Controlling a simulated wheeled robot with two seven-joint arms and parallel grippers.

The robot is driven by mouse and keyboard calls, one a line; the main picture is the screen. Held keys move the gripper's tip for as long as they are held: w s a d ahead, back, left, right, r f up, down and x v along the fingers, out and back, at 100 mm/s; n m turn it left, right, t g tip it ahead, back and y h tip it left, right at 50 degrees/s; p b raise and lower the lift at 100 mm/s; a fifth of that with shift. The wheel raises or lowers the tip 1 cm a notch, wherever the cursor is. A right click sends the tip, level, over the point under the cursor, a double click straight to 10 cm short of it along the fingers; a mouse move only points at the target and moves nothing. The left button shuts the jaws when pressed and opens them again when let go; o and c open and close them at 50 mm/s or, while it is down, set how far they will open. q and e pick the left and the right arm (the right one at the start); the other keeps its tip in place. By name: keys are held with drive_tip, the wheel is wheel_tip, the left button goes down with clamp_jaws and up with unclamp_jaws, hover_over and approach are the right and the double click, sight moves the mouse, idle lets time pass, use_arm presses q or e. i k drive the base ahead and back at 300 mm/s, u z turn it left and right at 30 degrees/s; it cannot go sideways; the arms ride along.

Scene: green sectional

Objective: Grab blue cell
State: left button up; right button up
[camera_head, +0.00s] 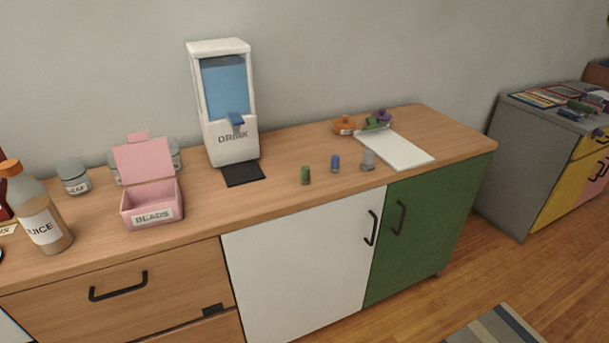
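The blue cell (335,163) is a small upright cylinder on the wooden counter (270,203). It stands between a green cell (305,175) on its left and a grey cell (368,160) on its right, apart from both. Neither of my grippers shows in the head view, so their state is hidden.
A white drink dispenser (226,140) stands behind left, with a black mat (243,173) at its foot. A pink box (152,205) and a juice bottle (38,215) are further left. A white board (400,151) lies right. The counter's front edge is clear before the cells.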

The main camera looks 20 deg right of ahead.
sight(335, 159)
drive_tip(key=z, duration=2.25)
drive_tip(key=i, duration=1.5)
drive_tip(key=u, duration=2.1)
